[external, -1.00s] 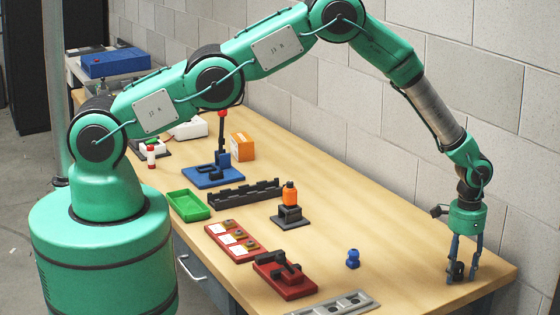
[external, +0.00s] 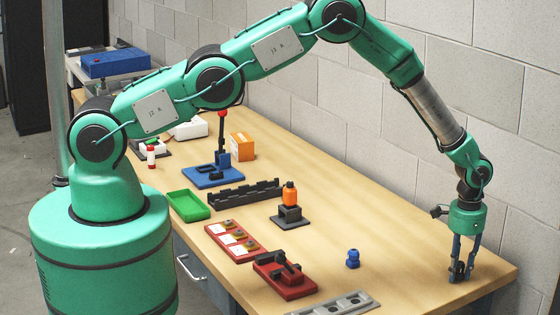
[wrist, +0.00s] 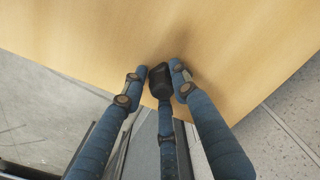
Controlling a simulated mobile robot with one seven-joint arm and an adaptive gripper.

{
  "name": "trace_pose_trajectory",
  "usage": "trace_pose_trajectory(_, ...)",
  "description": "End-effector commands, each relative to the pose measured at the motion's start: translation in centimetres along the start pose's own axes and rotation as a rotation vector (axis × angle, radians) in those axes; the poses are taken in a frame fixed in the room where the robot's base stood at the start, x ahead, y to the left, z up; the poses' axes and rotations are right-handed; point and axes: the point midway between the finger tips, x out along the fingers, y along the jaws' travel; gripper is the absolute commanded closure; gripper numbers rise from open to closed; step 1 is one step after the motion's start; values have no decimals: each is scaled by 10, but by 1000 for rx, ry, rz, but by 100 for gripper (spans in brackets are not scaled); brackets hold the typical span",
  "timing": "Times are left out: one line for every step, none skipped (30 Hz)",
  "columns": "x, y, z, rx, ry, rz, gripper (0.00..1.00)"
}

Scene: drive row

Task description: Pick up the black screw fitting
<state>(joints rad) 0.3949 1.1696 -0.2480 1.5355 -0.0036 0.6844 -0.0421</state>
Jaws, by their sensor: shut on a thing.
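The black screw fitting (wrist: 159,80) is a small dark piece near the table's corner, between the fingertips of my gripper (wrist: 160,86) in the wrist view. My gripper (external: 462,270) has blue fingers, points down at the right end of the table in the external view, and is shut on the fitting. The fingers cover most of the fitting there. Its fingertips are at or just above the tabletop; I cannot tell whether the fitting still touches the wood.
A small blue fitting (external: 353,258) stands left of my gripper. A red fixture (external: 285,277), a grey plate with holes (external: 345,303) and an orange-topped stand (external: 290,205) are farther left. The table edge (external: 490,288) is close by, and a block wall (external: 420,120) runs behind.

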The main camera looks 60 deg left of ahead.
Motion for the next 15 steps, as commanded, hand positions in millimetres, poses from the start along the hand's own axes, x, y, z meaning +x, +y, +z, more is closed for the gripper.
trace_pose_trajectory(0,0,0,0,0,0,97)
trace_pose_trajectory(0,0,0,0,0,0,97)
trace_pose_trajectory(0,0,0,0,0,0,97)
trace_pose_trajectory(0,0,0,0,0,0,98)
trace_pose_trajectory(-1,0,0,0,0,0,98)
trace_pose_trajectory(-1,0,0,0,0,0,98)
trace_pose_trajectory(-2,0,0,0,0,0,98)
trace_pose_trajectory(-3,0,0,0,1,0,98)
trace_pose_trajectory(-4,0,0,0,1,0,98)
trace_pose_trajectory(-5,0,0,0,1,0,98)
trace_pose_trajectory(-6,0,0,0,1,0,98)
trace_pose_trajectory(-9,0,0,0,1,0,98)
trace_pose_trajectory(-10,0,-1,0,1,0,98)
trace_pose_trajectory(-12,0,0,0,1,0,98)
trace_pose_trajectory(-15,0,0,0,0,0,98)
